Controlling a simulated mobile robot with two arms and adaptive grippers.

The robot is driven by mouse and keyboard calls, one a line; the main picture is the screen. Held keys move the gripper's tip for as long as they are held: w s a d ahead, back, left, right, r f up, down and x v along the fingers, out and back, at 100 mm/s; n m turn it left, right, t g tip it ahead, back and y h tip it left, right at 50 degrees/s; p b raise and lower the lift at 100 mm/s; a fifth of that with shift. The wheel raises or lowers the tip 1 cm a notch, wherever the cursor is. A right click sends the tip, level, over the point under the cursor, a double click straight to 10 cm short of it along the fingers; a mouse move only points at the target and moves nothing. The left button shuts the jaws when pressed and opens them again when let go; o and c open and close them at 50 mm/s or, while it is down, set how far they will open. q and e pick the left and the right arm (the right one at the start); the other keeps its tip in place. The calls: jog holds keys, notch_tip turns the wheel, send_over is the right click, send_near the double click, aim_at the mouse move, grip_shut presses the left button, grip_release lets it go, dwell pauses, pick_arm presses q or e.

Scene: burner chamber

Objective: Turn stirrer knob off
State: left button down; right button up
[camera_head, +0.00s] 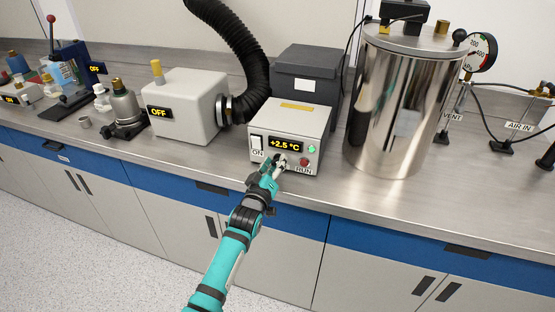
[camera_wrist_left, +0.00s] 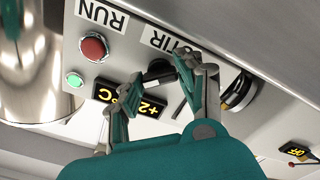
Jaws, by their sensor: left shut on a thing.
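The grey control box (camera_head: 299,115) stands on the bench, with a lit "+2.5 °C" display (camera_head: 285,145) on its front. My left gripper (camera_head: 278,162) reaches the lower front of this box and covers the knob there in the head view. In the left wrist view, which is upside down, the black stirrer knob (camera_wrist_left: 158,72) sits beside a partly covered label (camera_wrist_left: 172,40) ending in "TIR". My left gripper (camera_wrist_left: 153,74) is shut on the knob, with a finger on each side. The knob's pointer direction cannot be told. My right gripper is not in view.
A steel vessel (camera_head: 405,100) stands close on the right. A white unit (camera_head: 185,105) reading OFF and a black hose (camera_head: 235,45) are left.

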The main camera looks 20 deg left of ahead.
pick_arm(q)
jog(key=n+p, duration=0.1)
jog(key=n, duration=0.2)
jog(key=shift+r, duration=0.1)
jog(key=n, duration=0.4)
jog(key=shift+n, duration=0.8)
jog(key=c, duration=1.2)
grip_release()
jog(key=shift+n, duration=0.3)
jog(key=o, duration=0.7)
jog(key=shift+s+f, duration=0.15)
jog(key=shift+f, duration=0.05)
